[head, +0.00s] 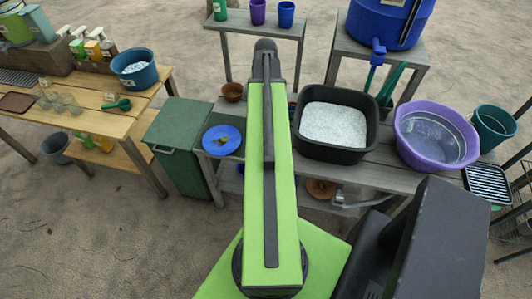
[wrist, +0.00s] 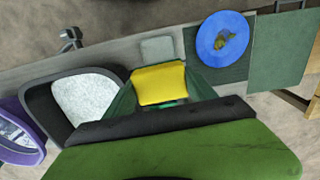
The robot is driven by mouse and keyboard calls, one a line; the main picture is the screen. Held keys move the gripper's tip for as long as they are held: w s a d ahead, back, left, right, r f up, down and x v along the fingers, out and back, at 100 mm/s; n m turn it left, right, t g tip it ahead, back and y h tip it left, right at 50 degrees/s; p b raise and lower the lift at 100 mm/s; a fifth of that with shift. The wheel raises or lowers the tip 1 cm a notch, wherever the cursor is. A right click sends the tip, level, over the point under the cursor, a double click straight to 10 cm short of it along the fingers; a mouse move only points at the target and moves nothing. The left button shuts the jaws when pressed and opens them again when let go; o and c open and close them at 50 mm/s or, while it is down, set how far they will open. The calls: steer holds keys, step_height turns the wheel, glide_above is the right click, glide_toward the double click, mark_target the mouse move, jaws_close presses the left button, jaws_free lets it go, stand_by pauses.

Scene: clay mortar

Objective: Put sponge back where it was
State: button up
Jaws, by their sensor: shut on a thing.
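The yellow sponge (wrist: 158,84) shows in the wrist view, between the green fingers of my gripper (wrist: 160,74). My gripper is shut on it. The sponge is over the grey bench, between the black tub and the blue plate; I cannot tell its height. A small grey square piece (wrist: 157,48) lies on the bench just beyond the sponge in the wrist view. In the head view my green arm hides the gripper and sponge.
A black tub (head: 300,151) of white suds and a purple basin (head: 398,145) of water stand on the bench (head: 384,178). A blue plate (head: 211,146) with food scraps lies left of my arm in the head view, near a green bin (head: 180,130). A brown bowl (head: 232,88) sits behind.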

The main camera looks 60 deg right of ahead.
steer(key=f+b, duration=1.8)
steer(key=s+f+b, duration=0.1)
steer(key=f+b, duration=0.8)
steer(key=shift+d+f, duration=0.15)
steer(key=shift+d, duration=0.15)
steer(key=shift+r, duration=0.2)
steer(key=shift+f, duration=0.15)
steer(key=o, duration=1.1)
